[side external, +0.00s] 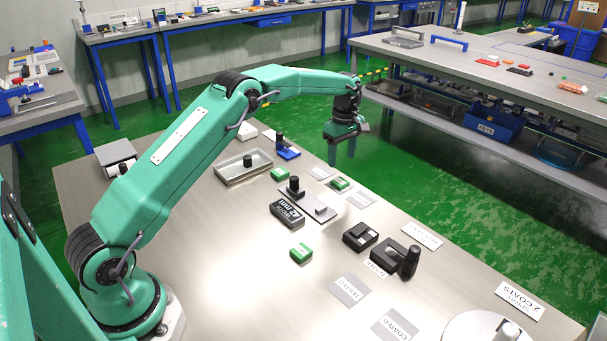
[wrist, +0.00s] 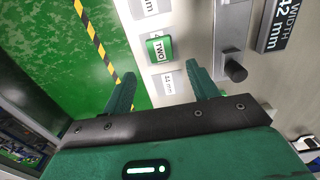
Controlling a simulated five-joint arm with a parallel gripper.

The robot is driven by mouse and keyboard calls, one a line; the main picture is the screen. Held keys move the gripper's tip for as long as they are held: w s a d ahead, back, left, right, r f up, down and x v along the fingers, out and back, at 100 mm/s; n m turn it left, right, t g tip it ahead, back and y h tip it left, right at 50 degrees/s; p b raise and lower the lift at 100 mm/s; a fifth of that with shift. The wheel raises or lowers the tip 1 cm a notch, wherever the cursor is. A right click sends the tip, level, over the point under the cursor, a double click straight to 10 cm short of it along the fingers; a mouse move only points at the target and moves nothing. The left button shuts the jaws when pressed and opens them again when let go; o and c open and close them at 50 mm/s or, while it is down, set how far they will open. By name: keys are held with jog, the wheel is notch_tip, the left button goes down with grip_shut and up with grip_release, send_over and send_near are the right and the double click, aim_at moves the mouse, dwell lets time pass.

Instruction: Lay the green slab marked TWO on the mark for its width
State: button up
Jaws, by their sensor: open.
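The green slab marked TWO (wrist: 160,49) lies flat near the table edge; in the side view it is the small green slab (side external: 339,184). The nearer card (wrist: 172,84) in the wrist view seems to read 44 mm; the other (wrist: 150,7) is cut off, showing "mm". My gripper (side external: 342,156) is open and empty, above the table edge. In the wrist view its fingertips (wrist: 160,70) stand apart, with the slab just beyond them. A black block (wrist: 283,25) reads WIDTH 42 mm.
Other green slabs lie by the tray (side external: 280,174) and mid-table (side external: 301,253). Black blocks (side external: 360,236) and labelled cards (side external: 349,290) are toward the front right. Open floor lies past the table edge.

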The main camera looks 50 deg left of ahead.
notch_tip(320, 180, up, 4)
jog(key=shift+r, duration=0.1)
jog(key=shift+r, duration=0.1)
dwell(0.7)
jog(key=s+d+r+m+t, duration=0.1)
jog(key=s+d+r+m, duration=0.3)
jog(key=s+r, duration=0.45)
jog(key=s+d+r+m+t, duration=0.2)
jog(key=s+r+m, duration=0.3)
jog(key=s+r, duration=0.35)
jog(key=s+d+f+m+t, duration=0.1)
jog(key=s+m, duration=0.3)
jog(key=s, duration=0.7)
jog(key=s+d+f+m+t, duration=0.1)
jog(key=s+f+m, duration=0.3)
jog(key=s, duration=0.8)
jog(key=shift+d+m+t, duration=0.3)
jog(key=shift+d+m, duration=0.2)
jog(key=shift+d, duration=0.25)
